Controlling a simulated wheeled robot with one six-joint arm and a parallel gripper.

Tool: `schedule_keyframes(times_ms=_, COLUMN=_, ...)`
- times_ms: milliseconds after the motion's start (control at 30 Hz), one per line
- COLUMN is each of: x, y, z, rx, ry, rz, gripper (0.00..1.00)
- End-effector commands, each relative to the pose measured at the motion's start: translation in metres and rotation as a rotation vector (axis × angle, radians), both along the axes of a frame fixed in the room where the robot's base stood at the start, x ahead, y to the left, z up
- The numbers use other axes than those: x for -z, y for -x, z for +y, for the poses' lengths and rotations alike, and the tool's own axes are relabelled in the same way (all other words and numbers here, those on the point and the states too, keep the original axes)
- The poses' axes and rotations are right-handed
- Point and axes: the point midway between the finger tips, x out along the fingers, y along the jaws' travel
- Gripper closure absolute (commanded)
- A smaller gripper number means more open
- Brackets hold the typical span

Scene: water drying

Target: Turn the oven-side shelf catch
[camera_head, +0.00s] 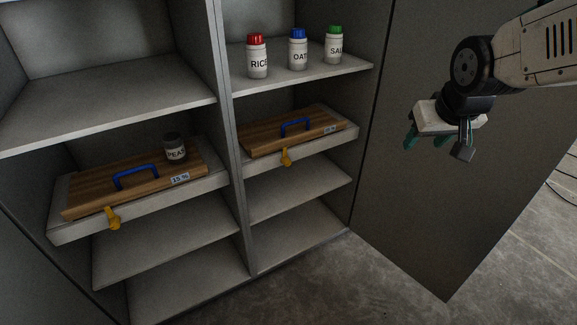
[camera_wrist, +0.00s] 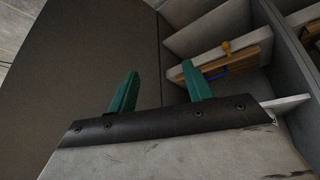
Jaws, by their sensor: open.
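Two yellow catches show on the cabinet's shelf fronts. The left catch (camera_head: 113,217) hangs at the front of the left board shelf, and the right catch (camera_head: 286,156) hangs at the front of the right board shelf. No oven is in view, so I cannot tell which catch is oven-side. In the wrist view a yellow catch (camera_wrist: 227,47) shows beyond the fingers, seemingly the right one. My gripper (camera_head: 427,140) is open and empty, in front of the grey door panel, to the right of both catches and apart from them. Its teal fingers also show in the wrist view (camera_wrist: 160,72).
Wooden boards with blue handles lie on the left shelf (camera_head: 70,228) and right shelf (camera_head: 322,147). A dark PEAS jar (camera_head: 175,148) stands on the left board. RICE (camera_head: 257,60), OATS (camera_head: 298,52) and SALT (camera_head: 334,46) jars stand above right. The door panel (camera_head: 440,220) borders the right side.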

Motion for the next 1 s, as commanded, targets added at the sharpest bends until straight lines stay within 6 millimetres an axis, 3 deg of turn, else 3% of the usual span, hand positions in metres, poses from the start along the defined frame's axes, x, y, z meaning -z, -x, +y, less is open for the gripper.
schedule_keyframes(times_ms=33, x=0.011, y=-0.031, z=0.008, rx=-0.021, ry=0.001, rz=-0.037, gripper=0.5)
schedule_keyframes(times_ms=200, x=0.042, y=-0.123, z=0.04, rx=-0.097, ry=-0.014, rz=-0.205, gripper=0.5)
schedule_keyframes(times_ms=400, x=0.095, y=-0.212, z=0.088, rx=-0.195, ry=-0.055, rz=-0.397, gripper=0.5)
schedule_keyframes(times_ms=500, x=0.128, y=-0.246, z=0.115, rx=-0.244, ry=-0.089, rz=-0.49, gripper=0.5)
schedule_keyframes(times_ms=600, x=0.164, y=-0.271, z=0.143, rx=-0.293, ry=-0.13, rz=-0.583, gripper=0.5)
schedule_keyframes(times_ms=733, x=0.215, y=-0.29, z=0.178, rx=-0.354, ry=-0.197, rz=-0.699, gripper=0.5)
schedule_keyframes(times_ms=867, x=0.266, y=-0.294, z=0.209, rx=-0.408, ry=-0.272, rz=-0.808, gripper=0.5)
schedule_keyframes(times_ms=1000, x=0.31, y=-0.285, z=0.232, rx=-0.449, ry=-0.348, rz=-0.902, gripper=0.5)
